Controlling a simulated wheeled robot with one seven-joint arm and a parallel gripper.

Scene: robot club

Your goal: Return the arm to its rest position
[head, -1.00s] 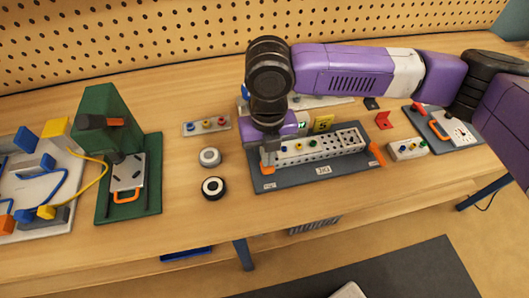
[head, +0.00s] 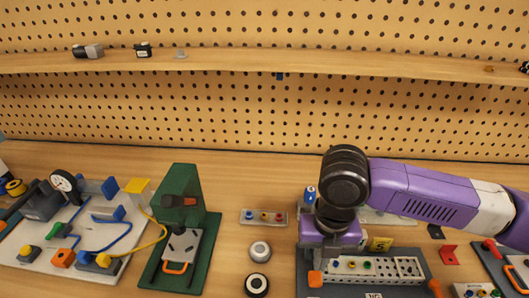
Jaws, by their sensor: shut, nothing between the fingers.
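My purple and black arm reaches in from the right of the head view. My gripper (head: 316,262) points down over the left end of a perforated metal bar (head: 385,268) on a dark grey board (head: 310,285). The gripper is shut and empty. An orange piece (head: 315,278) shows right at the fingertips; I cannot tell whether they touch it. The arm hides part of the bench behind it.
A green stand (head: 180,215) and a white board with cables (head: 85,250) are at left. A white wheel (head: 260,248), a black-and-white wheel (head: 257,284) and a button strip (head: 264,217) lie left of my gripper. A shelf (head: 330,66) crosses the pegboard.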

